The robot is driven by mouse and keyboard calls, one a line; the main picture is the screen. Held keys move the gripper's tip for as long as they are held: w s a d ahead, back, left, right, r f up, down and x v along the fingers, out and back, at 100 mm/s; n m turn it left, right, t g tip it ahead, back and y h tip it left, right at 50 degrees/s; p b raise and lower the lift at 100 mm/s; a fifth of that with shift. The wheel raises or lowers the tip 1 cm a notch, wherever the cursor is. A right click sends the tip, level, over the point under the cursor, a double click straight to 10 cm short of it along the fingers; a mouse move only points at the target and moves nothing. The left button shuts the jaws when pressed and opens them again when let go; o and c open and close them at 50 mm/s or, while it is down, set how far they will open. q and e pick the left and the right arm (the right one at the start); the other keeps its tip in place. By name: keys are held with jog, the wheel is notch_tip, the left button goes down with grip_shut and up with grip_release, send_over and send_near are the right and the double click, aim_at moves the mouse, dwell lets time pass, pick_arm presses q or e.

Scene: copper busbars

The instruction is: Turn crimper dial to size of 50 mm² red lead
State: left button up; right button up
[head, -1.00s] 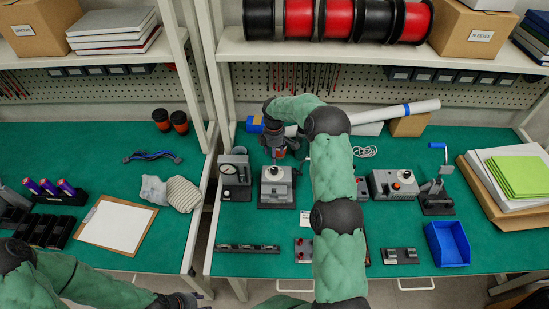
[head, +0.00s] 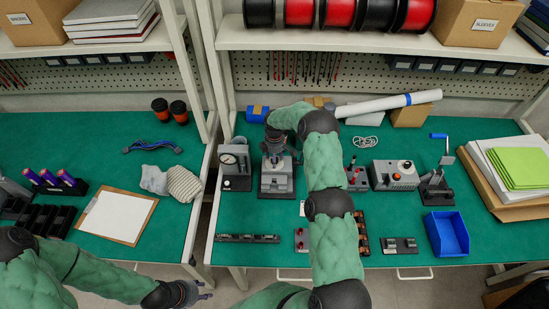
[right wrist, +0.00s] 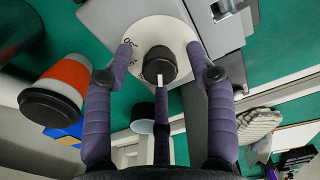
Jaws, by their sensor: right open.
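The grey crimper (head: 277,184) stands on the right-hand bench. My right gripper (head: 274,150) is over its top and hides the dial in the head view. In the right wrist view the dial is a white disc (right wrist: 148,35) with dark size marks, mostly unreadable, and a black knob (right wrist: 159,65) with a white pointer line. My right gripper (right wrist: 163,72) is open, its purple-sleeved fingers either side of the knob; contact is unclear. My left gripper (head: 203,290) is open and empty in front of the benches. I cannot identify the red lead.
A gauge device (head: 235,168) stands just left of the crimper. An orange cup with a dark lid (right wrist: 57,88) is near the crimper in the wrist view. A control box (head: 394,175), a hand press (head: 437,187) and a blue bin (head: 446,234) stand to the right.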

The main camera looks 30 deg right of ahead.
grip_shut()
